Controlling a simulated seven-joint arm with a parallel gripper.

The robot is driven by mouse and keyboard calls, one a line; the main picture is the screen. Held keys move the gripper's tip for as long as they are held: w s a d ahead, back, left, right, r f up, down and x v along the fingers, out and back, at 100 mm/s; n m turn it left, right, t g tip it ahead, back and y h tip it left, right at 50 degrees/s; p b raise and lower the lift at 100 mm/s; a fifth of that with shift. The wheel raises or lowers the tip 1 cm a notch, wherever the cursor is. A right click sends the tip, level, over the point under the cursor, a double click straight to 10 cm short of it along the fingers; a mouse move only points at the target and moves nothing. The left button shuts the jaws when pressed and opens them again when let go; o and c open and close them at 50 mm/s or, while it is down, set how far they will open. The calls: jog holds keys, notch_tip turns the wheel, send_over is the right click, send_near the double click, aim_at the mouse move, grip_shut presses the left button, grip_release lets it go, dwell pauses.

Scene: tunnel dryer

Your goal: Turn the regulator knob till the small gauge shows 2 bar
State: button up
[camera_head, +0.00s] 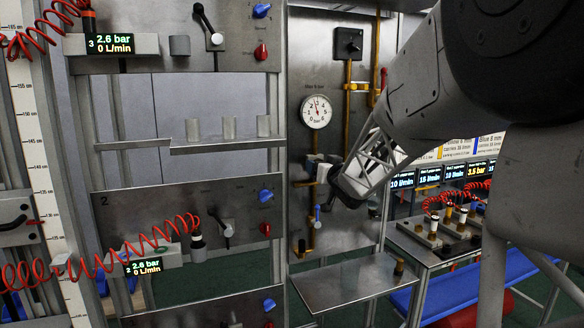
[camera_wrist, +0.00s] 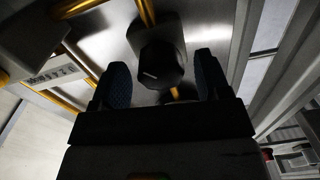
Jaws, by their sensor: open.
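The regulator knob (camera_wrist: 160,68) is a dark, rounded knob with a short pale mark on its face, seen in the wrist view. My gripper (camera_wrist: 163,76) is open, with one blue textured finger on each side of the knob. Gaps show between the fingers and the knob. In the head view my gripper is at the steel panel, and my wrist hides the knob there. A round white gauge (camera_head: 316,111) hangs on the panel above my gripper. Its needle points roughly upward, but its value is too small to read. I cannot tell whether this is the small gauge.
Yellow pipes (camera_head: 347,100) run up the panel, with a black valve block (camera_head: 348,43) above. A blue-handled valve (camera_head: 317,215) sits below my gripper. Panels with digital displays (camera_head: 113,43) and red coiled hoses stand at left.

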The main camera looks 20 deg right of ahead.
jog(key=shift+w, duration=0.4)
jog(key=c, duration=0.9)
jog(key=shift+c, duration=0.2)
jog(key=shift+n, duration=3.3)
